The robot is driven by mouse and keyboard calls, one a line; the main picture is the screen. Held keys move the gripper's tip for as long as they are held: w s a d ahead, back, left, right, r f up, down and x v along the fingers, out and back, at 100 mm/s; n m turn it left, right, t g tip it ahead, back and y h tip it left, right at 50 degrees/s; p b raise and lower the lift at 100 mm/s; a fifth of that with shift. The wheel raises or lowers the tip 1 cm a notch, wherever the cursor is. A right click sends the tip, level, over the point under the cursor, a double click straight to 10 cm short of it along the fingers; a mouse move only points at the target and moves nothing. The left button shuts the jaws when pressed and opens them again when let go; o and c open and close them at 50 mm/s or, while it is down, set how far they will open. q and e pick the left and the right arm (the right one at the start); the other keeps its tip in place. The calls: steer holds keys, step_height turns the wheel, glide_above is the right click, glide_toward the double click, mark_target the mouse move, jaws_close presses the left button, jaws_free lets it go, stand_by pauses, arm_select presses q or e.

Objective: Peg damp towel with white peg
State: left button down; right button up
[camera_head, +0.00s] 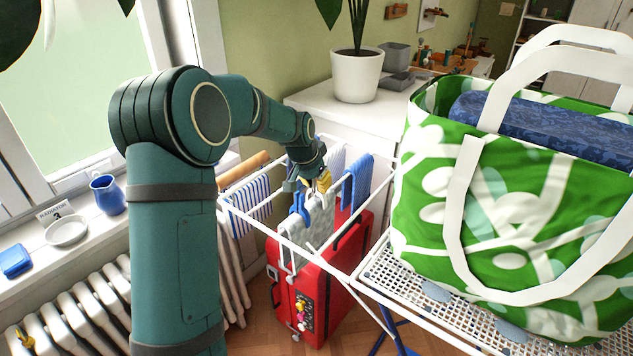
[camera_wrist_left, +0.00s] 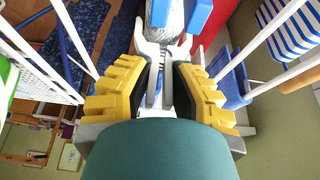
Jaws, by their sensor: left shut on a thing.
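My left gripper (camera_head: 322,183) is over the drying rack (camera_head: 345,268), at the rail that carries the grey speckled towel (camera_head: 318,222). In the left wrist view its yellow fingers (camera_wrist_left: 158,88) are shut on a white peg (camera_wrist_left: 147,52), with the prongs pointing away from my palm. The grey towel (camera_wrist_left: 165,12) shows just beyond and between the prongs. I cannot tell whether the peg grips the cloth. My right gripper is out of view.
A blue-striped towel (camera_head: 250,207) and a blue towel (camera_head: 357,181) hang on neighbouring rails. A red suitcase (camera_head: 317,292) stands below the rack. A large green-and-white bag (camera_head: 520,205) fills the right side. A potted plant (camera_head: 357,76) stands behind.

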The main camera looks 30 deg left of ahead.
arm_select(q)
steer(key=shift+f, duration=0.4)
steer(key=c, duration=0.8)
jaws_free()
steer(key=shift+c, duration=0.2)
steer(key=v, duration=1.2)
